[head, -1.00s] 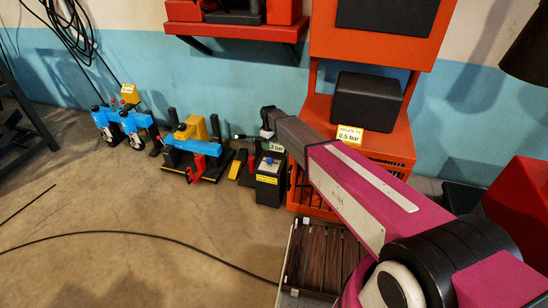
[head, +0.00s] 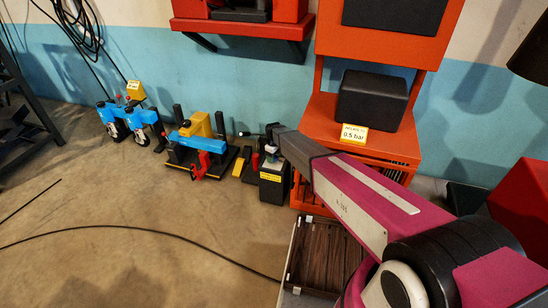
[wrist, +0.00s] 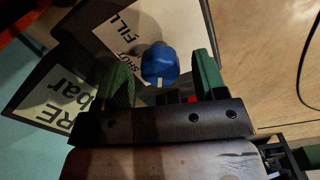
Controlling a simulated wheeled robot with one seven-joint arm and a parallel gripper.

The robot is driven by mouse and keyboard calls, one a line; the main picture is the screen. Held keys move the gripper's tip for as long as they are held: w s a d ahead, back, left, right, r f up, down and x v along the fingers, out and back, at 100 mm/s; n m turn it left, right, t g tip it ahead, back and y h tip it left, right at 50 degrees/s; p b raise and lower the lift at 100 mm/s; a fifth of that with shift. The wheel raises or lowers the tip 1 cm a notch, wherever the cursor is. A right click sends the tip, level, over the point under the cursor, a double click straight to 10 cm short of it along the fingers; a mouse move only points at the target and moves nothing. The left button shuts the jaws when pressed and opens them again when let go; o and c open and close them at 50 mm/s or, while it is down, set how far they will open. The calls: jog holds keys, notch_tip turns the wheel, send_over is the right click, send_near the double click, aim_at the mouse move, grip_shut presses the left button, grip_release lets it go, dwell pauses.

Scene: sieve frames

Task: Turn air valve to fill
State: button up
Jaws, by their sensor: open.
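The air valve's round blue knob (wrist: 160,64) has a short white mark on its edge toward the bottom of the wrist view. It sits on a dark box with a white label (wrist: 122,30) reading FILL and a second, partly covered word. My gripper (wrist: 162,60) is open, its two green fingers on either side of the knob with a gap on each side. In the head view, the small black box with a yellow label (head: 272,180) stands on the floor under my arm's end; the knob is mostly hidden there.
A pale label ending in "bar" (wrist: 45,112) is at the wrist view's left. An orange stand (head: 390,140) with a "0.5 bar" card (head: 354,134) stands close right of the box. Blue clamp devices (head: 203,145) are to the left. Open floor lies in front, crossed by a black cable (head: 130,229).

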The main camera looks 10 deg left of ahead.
jog(key=c, duration=0.9)
